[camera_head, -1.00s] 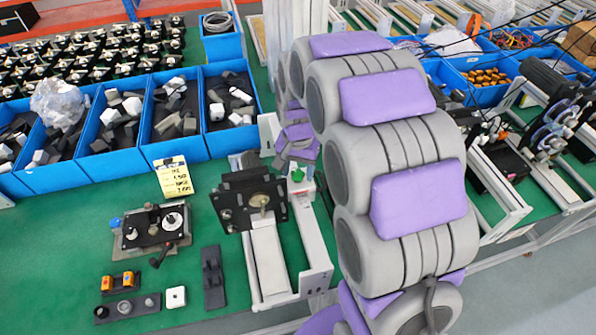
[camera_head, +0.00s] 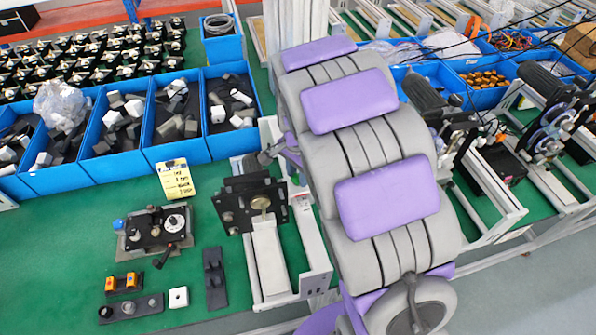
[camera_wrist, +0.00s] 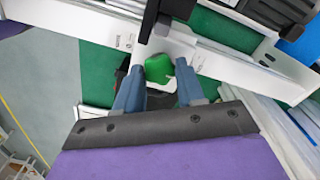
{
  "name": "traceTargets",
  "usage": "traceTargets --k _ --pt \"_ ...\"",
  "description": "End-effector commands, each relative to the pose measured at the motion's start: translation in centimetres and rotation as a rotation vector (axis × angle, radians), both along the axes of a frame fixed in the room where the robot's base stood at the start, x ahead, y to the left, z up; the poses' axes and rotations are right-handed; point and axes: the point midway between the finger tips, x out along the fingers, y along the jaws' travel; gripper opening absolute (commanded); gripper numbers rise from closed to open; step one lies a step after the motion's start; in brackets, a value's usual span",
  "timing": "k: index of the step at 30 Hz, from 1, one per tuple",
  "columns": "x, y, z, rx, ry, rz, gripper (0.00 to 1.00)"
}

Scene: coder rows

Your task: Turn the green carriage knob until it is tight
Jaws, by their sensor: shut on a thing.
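The green carriage knob (camera_wrist: 158,68) shows in the wrist view between the two blue-grey fingers of my gripper (camera_wrist: 160,72), which is shut on it. The knob sits at a white rail part (camera_wrist: 175,42). How tight it is cannot be seen. In the head view my grey and purple arm hides the knob. The carriage rig with a black plate (camera_head: 250,203) stands just left of my arm, on a white rail frame (camera_head: 268,262).
Blue bins (camera_head: 180,112) of black and white parts line the back left. A black device (camera_head: 154,230), a yellow note (camera_head: 175,179) and small blocks lie on the green table at left. Another machine (camera_head: 555,120) stands at right.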

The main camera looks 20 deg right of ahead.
Motion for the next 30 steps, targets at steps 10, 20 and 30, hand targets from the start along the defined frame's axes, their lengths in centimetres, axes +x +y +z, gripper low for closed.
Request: traceTargets --k 10,20,30 --pt "-0.19 -0.07 0.07 0.0 0.004 -0.365 0.02" --pt "-0.18 -0.04 0.08 0.0 0.003 -0.395 0.02" --pt "-0.19 -0.06 0.29 -0.003 0.005 -0.774 0.02"
